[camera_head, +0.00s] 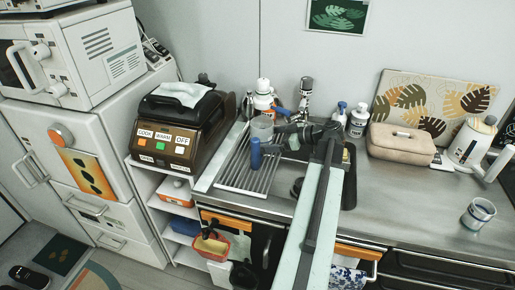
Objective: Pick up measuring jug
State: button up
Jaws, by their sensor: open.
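A grey, cup-shaped vessel (262,128) stands at the ribbed draining rack, just left of my gripper; it may be the measuring jug, but its markings are too small to tell. Another small open vessel (479,213), pale with a dark band, stands alone on the counter at the right and could also be a jug. My gripper (279,136) is dark and open, at the end of my arm over the sink area, pointing left toward the grey vessel. The fingertips are small here, and I cannot tell whether they touch it.
A blue cylinder (255,154) is close in front of the grey vessel. Bottles (263,98) stand behind it, and a brown appliance (178,125) is to the left. A beige box (401,142) and white kettle (470,145) are at the back right. The right front counter (410,205) is mostly clear.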

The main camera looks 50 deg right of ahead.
aim_at(263, 131)
jog(key=x, duration=0.3)
jog(key=shift+w+a+f+b, duration=0.1)
jog(key=shift+a+f+b, duration=0.1)
jog(key=shift+b, duration=0.2)
jog(key=shift+d+r, duration=0.1)
jog(key=c, duration=1.9)
jog(key=shift+r+p, duration=0.5)
jog(key=shift+p, duration=0.1)
notch_tip(263, 131, up, 3)
jog(key=p, duration=0.3)
jog(key=shift+r, duration=0.15)
jog(key=s+d, duration=0.2)
jog(key=s, duration=0.3)
jog(key=s+d, duration=0.2)
jog(key=s, duration=0.4)
jog(key=s+d, duration=0.2)
jog(key=s, duration=0.4)
jog(key=shift+s+d+f+b, duration=0.1)
jog(key=shift+d+f+b, duration=0.1)
jog(key=shift+f+b, duration=0.15)
